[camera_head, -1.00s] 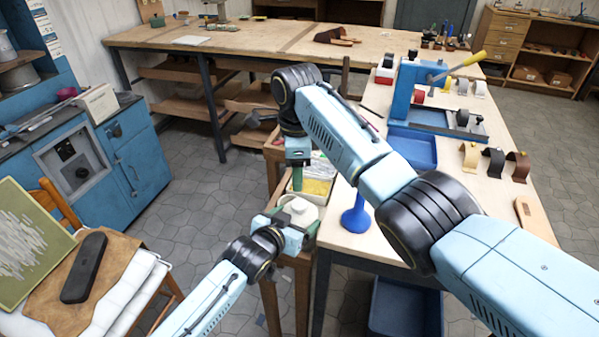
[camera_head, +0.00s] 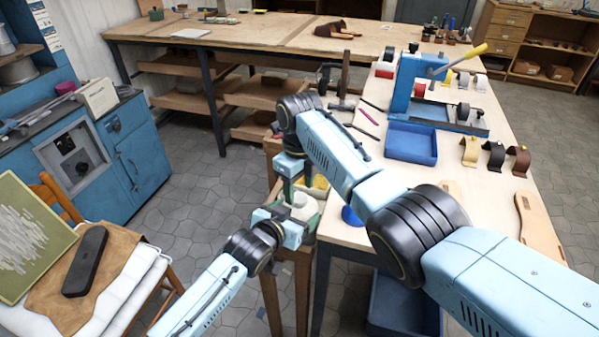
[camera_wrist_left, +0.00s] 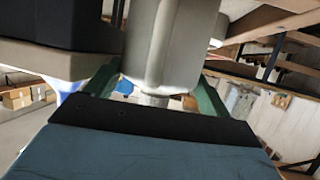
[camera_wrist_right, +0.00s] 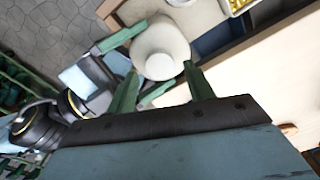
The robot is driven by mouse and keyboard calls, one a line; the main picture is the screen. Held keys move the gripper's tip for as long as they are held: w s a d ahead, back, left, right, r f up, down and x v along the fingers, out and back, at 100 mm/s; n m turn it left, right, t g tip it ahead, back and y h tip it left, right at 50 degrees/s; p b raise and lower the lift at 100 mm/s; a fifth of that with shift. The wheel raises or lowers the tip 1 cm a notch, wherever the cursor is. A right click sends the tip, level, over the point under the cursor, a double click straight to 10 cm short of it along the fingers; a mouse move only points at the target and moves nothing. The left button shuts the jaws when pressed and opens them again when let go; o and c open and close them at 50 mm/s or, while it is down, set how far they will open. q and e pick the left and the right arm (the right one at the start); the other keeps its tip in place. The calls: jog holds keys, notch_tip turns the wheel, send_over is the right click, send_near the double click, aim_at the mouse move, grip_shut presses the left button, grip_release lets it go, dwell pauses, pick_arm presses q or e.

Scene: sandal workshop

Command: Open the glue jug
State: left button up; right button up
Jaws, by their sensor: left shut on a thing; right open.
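The glue jug is a whitish, rounded jug (camera_head: 304,208) on a small wooden stand beside the long bench. My left gripper (camera_head: 285,216) is shut on the jug's side; in the left wrist view the pale jug (camera_wrist_left: 172,45) stands between its green fingers. My right gripper (camera_head: 292,184) is open, pointing down above the jug. In the right wrist view the jug (camera_wrist_right: 160,52) shows from above, its round top (camera_wrist_right: 156,44) just beyond and between the open right fingers (camera_wrist_right: 160,78). I cannot tell whether they touch it.
A tray with yellow contents (camera_wrist_right: 238,5) is next to the jug. A blue funnel (camera_head: 351,216) is partly hidden behind my right arm. The bench (camera_head: 470,205) holds a blue tray (camera_head: 411,144) and a blue press (camera_head: 405,85). Floor is clear left of the stand.

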aim_at(299, 199)
jog(key=shift+f, duration=1.15)
